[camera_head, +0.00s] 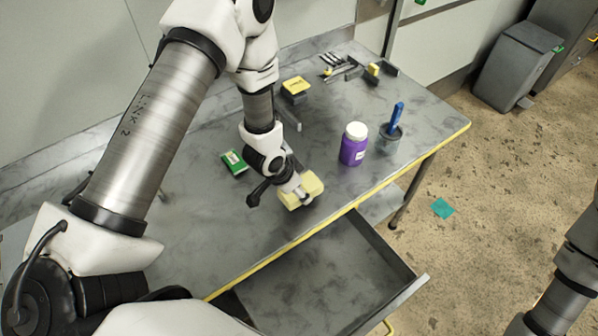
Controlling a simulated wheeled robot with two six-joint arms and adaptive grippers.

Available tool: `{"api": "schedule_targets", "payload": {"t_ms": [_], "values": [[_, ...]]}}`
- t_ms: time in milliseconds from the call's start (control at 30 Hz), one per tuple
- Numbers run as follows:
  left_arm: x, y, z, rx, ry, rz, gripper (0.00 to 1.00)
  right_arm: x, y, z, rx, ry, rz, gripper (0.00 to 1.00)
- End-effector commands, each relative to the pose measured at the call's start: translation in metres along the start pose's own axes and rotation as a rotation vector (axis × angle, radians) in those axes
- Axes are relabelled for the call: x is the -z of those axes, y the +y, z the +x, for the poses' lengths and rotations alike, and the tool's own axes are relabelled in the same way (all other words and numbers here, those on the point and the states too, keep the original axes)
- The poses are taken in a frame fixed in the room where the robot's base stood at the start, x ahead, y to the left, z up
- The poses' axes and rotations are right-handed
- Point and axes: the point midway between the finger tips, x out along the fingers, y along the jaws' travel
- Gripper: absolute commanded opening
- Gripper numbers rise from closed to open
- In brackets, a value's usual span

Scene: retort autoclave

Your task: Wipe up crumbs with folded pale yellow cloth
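The folded pale yellow cloth (314,184) is a small block at the table's front part, above the open drawer. My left gripper (299,194) reaches down to it from above, with fingers closed around it. I cannot tell whether the cloth touches the tabletop (215,215). No crumbs can be made out on the grey, mottled surface. My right arm shows at the lower right edge, but its gripper is out of view.
A purple jar (353,150) with a white lid and a grey cup (389,138) holding a blue-handled tool stand right of the cloth. A green box (234,162) lies left. A yellow-topped block (295,87) sits behind. An open drawer (330,275) juts out in front.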

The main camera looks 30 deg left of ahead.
Motion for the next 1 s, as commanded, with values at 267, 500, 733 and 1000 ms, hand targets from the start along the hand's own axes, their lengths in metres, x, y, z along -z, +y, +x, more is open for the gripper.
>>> {"api": "schedule_targets", "payload": {"t_ms": [267,500,733,1000], "values": [[0.013,-0.002,-0.027,0.002,0.002,-0.004,0.34,0.000,0.000,-0.024,0.000,0.000,0.000,0.90],[0.021,-0.003,-0.043,0.003,0.001,-0.007,0.34,0.000,0.000,-0.037,0.000,0.000,0.000,0.90],[0.021,-0.003,-0.044,0.003,0.001,-0.008,0.34,0.000,0.000,-0.038,0.000,0.000,0.000,0.90],[0.021,-0.003,-0.044,0.004,0.001,-0.008,0.34,0.000,0.000,-0.038,0.000,0.000,0.000,0.90]]}}
